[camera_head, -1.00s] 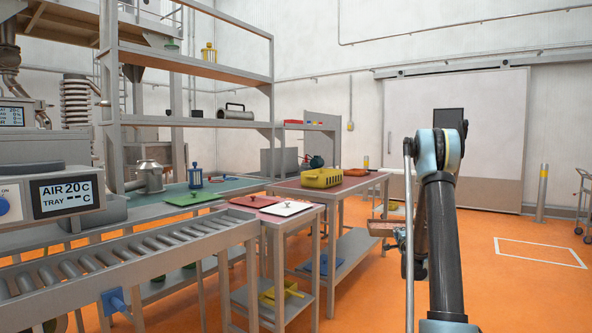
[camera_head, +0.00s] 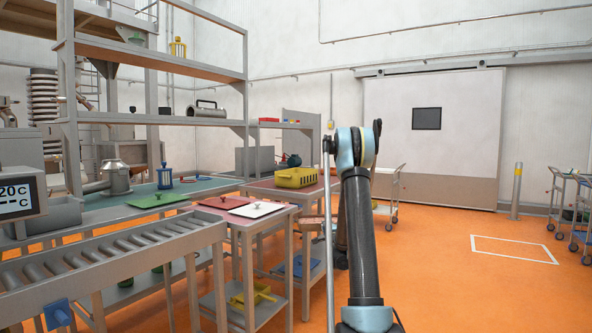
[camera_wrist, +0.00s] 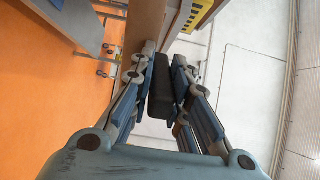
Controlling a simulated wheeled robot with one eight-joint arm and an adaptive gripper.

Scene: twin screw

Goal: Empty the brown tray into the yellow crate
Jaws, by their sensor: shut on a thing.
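The yellow crate (camera_head: 296,178) stands on the red-topped table, with dark slots in its side. A slotted yellow piece that looks like it shows at the top of the wrist view (camera_wrist: 197,14). My gripper (camera_wrist: 163,90) is shut on a dark bar-like grip in the wrist view. A brown board-like side of the brown tray (camera_wrist: 146,28) extends beyond that grip. In the head view a small part of the brown tray (camera_head: 309,228) shows left of my arm, below the tabletop. My arm hides my gripper there. The tray's inside and contents are not visible.
A white lid (camera_head: 258,210), a red lid (camera_head: 223,202) and a green lid (camera_head: 157,200) lie left of the crate. A roller conveyor (camera_head: 120,254) runs at front left. A trolley (camera_head: 391,192) stands behind my arm.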

